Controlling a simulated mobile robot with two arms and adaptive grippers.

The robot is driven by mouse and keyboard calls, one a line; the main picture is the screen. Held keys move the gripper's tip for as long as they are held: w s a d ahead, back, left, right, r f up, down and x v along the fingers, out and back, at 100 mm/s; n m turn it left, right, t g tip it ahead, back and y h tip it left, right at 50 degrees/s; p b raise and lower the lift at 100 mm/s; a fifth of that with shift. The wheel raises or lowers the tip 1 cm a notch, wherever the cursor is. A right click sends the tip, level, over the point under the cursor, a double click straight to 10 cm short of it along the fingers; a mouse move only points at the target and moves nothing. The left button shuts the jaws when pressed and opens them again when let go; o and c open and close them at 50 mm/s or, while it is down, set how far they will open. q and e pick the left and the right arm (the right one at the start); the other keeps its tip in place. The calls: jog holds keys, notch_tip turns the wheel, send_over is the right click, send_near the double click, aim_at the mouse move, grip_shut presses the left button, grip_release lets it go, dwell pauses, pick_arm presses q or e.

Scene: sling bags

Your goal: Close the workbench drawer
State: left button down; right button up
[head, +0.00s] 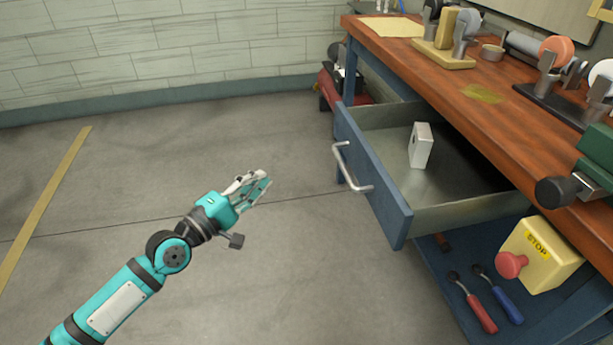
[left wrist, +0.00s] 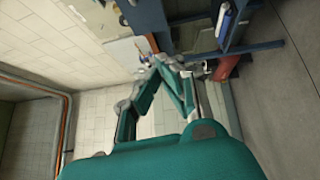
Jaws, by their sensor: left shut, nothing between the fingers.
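The workbench drawer (head: 372,182) has a blue front and grey metal sides, and it is pulled well out from under the wooden bench top. A bent silver handle (head: 349,170) is on its front. A small light grey block (head: 420,145) stands inside the drawer. My left gripper (head: 262,186) is to the left of the drawer front, apart from the handle, with clear space between. It is shut and empty; its fingers (left wrist: 160,75) also show in the left wrist view. My right gripper is not in view.
The workbench top (head: 450,95) carries clamps, tools and a vise at the right. A lower blue shelf (head: 455,265) holds a yellow stop-button box (head: 541,255) and screwdrivers. A red item (head: 330,88) stands by the far bench leg. The floor at left is clear.

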pick_arm(q)
jog(key=w+d+r+h+p, duration=0.1)
jog(key=w+d+r, duration=0.2)
jog(key=w+d, duration=0.4)
jog(key=d, duration=0.4)
jog(key=shift+r, duration=0.4)
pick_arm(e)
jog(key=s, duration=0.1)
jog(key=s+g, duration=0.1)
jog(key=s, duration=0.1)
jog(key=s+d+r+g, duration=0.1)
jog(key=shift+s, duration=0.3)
pick_arm(q)
jog(key=shift+w+d, duration=0.1)
jog(key=shift+d, duration=0.1)
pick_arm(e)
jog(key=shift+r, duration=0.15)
